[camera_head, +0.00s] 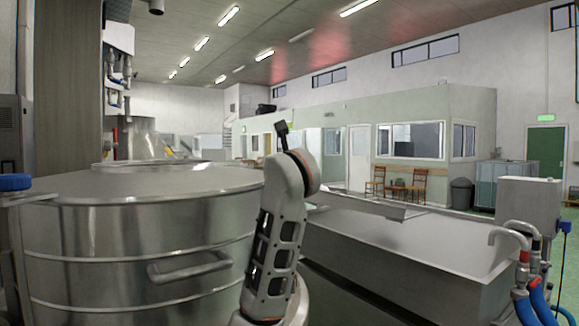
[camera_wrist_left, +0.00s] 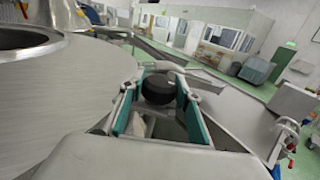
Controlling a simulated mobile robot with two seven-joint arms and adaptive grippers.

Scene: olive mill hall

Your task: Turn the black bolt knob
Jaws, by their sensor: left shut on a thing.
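The black bolt knob (camera_wrist_left: 158,90) is a short, dark round cylinder in the left wrist view. It sits between the teal-padded fingers of my left gripper (camera_wrist_left: 161,77), near their tips. The left gripper is shut on it. What lies under the knob is partly hidden by the fingers and my wrist. In the head view my left arm rises in the middle of the picture and hides the gripper's fingers and the knob. My right gripper is in neither view.
A large round steel vat (camera_head: 150,220) with a bar handle (camera_head: 190,268) stands close on the left. A long steel trough (camera_head: 410,250) lies to the right, with blue hoses (camera_head: 532,300) at its end. Chairs (camera_head: 397,184) and a bin (camera_head: 461,194) stand farther back.

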